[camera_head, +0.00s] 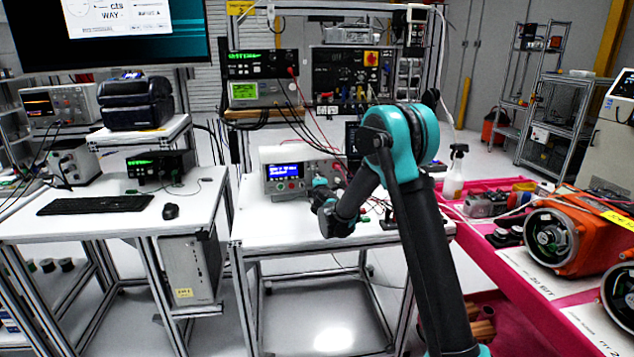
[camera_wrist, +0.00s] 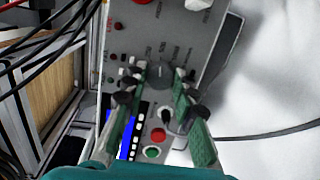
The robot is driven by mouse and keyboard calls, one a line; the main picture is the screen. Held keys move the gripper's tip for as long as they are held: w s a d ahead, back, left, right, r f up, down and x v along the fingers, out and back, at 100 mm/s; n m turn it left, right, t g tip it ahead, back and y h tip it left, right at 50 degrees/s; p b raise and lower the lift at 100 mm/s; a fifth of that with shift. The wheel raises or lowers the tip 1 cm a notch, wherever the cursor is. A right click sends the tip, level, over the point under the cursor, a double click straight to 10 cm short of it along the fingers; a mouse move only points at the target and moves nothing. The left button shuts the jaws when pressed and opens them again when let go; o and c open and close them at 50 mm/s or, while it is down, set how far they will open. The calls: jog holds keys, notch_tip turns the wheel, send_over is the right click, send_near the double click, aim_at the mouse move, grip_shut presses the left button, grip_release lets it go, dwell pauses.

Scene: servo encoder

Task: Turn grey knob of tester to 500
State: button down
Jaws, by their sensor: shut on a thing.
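The tester (camera_head: 286,164) is a light grey box with a blue screen, standing on the white middle table. In the wrist view its front panel (camera_wrist: 170,38) shows the blue screen (camera_wrist: 127,138), a red button (camera_wrist: 158,134) and a green button (camera_wrist: 152,152). The grey knob (camera_wrist: 159,73) lies between the green fingers of my gripper (camera_wrist: 160,79), which is shut on it. In the head view my gripper (camera_head: 322,190) is at the tester's front, and my arm hides the knob. The screen's digits are too small to read, and the knob's setting cannot be told.
Black and red cables (camera_wrist: 60,38) hang close on the left in the wrist view. Instruments (camera_head: 262,92) stand on a shelf above the tester. A pink table (camera_head: 540,300) with orange machinery (camera_head: 580,235) is on the right. The table's front left area is clear.

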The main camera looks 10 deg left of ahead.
jog(key=shift+m, duration=0.4)
jog(key=c, duration=1.2)
grip_release()
jog(key=v, duration=1.2)
